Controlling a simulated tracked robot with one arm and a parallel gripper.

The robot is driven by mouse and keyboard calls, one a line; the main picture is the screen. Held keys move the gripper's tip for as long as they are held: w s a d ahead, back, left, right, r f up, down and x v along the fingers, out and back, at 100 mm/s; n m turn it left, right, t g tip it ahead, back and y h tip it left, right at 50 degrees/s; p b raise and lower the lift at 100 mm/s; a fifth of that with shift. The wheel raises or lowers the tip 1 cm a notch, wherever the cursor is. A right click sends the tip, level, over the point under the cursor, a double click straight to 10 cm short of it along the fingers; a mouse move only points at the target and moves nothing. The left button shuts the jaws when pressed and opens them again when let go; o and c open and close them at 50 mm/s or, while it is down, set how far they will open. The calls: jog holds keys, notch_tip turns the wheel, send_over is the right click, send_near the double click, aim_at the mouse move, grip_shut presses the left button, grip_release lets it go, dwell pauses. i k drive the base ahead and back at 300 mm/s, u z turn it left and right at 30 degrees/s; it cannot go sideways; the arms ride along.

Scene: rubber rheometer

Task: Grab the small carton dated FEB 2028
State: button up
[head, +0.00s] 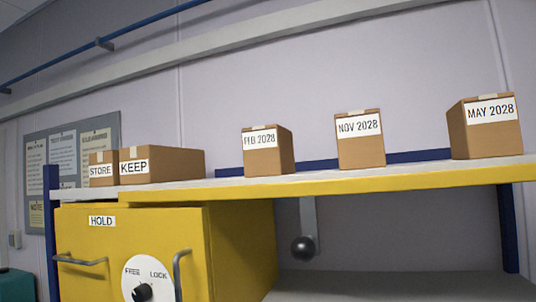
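The small brown carton labelled FEB 2028 (268,160) stands upright on the shelf (400,182), near the middle of the head view. To its right stand a similar carton labelled NOV 2028 (361,150) and a carton labelled MAY 2028 (485,138) at the far right. A clear gap separates the FEB 2028 carton from the NOV 2028 carton. My gripper does not show in the head view.
Cartons labelled STORE (102,180) and KEEP (170,163) sit at the shelf's left. Below is a yellow HOLD cabinet (240,245) with handles and a FREE/LOCK dial (147,277). A dark ball knob (304,249) hangs under the shelf. A blue rail runs behind the cartons.

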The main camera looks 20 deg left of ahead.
aim_at(268, 150)
jog(key=k, duration=1.1)
jog(key=z, duration=0.3)
jog(key=i, duration=1.6)
jog(key=u, duration=0.75)
